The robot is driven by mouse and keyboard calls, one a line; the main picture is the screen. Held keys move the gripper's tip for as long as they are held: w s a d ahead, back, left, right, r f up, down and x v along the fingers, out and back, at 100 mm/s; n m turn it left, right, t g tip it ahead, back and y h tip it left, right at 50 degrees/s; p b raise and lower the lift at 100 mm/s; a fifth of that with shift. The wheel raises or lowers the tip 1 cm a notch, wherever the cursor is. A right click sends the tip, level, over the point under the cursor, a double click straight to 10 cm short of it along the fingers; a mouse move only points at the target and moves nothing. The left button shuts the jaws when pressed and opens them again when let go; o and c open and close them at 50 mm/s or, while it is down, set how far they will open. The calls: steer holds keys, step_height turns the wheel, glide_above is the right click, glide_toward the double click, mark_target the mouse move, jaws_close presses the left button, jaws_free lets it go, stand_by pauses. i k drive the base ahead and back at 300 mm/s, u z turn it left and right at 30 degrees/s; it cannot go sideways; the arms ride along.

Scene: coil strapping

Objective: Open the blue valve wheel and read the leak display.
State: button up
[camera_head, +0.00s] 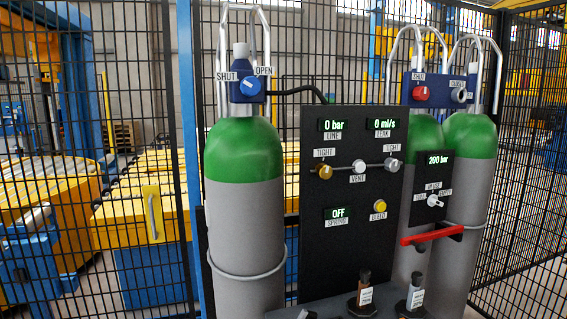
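The blue valve wheel (250,85) sits on a dark blue block atop the left green-and-grey cylinder (245,200). A SHUT label (228,77) is at its left and an OPEN label (263,71) at its upper right. A pale mark on the wheel seems to point up and left, toward SHUT; it is small. The leak display (381,124), at the upper right of the black panel (345,265), reads 0 ml/s in green. My gripper is not in view.
The line display (332,124) reads 0 bar and the spring display (339,213) OFF. Brass, white and grey knobs cross the panel. A red wheel (421,93) and a red bar (432,235) are at right. Black mesh fencing stands behind. Small dark-topped items stand at the bottom.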

mark_target(249, 86)
steer(key=u, duration=0.05)
steer(key=k, duration=0.5)
steer(key=u, duration=1.4)
steer(key=i, duration=1.15)
steer(key=z, duration=1.1)
